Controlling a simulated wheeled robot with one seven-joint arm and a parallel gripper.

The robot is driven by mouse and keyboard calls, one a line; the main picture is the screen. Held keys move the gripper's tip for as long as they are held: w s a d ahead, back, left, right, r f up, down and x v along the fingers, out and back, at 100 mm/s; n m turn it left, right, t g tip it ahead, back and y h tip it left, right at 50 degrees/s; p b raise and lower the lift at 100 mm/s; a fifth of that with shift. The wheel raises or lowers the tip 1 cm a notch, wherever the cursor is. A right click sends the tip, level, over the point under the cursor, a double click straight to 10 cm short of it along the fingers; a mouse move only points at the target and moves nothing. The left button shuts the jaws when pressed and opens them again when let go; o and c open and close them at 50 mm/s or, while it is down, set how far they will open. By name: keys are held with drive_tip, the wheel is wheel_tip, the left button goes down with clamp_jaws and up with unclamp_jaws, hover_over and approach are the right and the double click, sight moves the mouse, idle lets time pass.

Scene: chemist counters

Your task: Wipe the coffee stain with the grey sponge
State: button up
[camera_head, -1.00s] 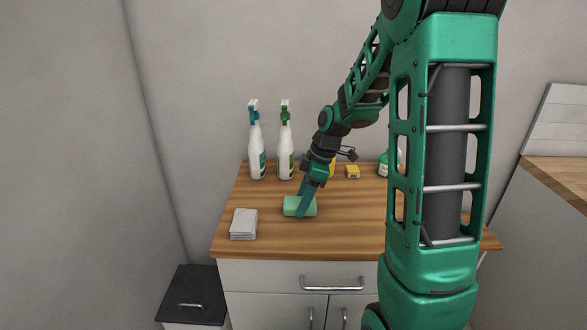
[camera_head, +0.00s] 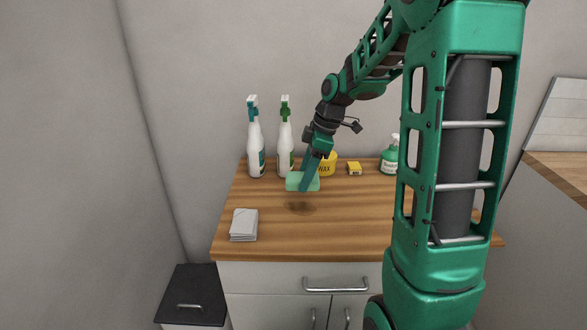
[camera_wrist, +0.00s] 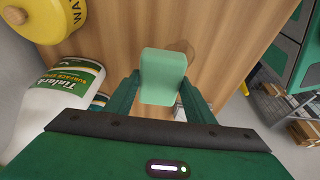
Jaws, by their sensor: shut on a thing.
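My gripper (camera_head: 304,184) is shut on a pale green sponge (camera_head: 294,181); no grey sponge is recognisable. In the wrist view the sponge (camera_wrist: 163,72) sits between my two fingers (camera_wrist: 160,98). The coffee stain (camera_head: 299,208) is a dark brown smudge on the wooden counter top (camera_head: 345,225). It lies uncovered, just on the near side of the sponge. I cannot tell whether the sponge touches the wood.
Two white spray bottles (camera_head: 256,150) (camera_head: 285,150) stand behind my gripper. A yellow wax tin (camera_head: 328,164) is close on its right, with a small yellow box (camera_head: 354,169) and a green bottle (camera_head: 389,163) farther right. A grey-white stack (camera_head: 243,226) lies front left.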

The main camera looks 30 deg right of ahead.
drive_tip(key=shift+r, duration=1.15)
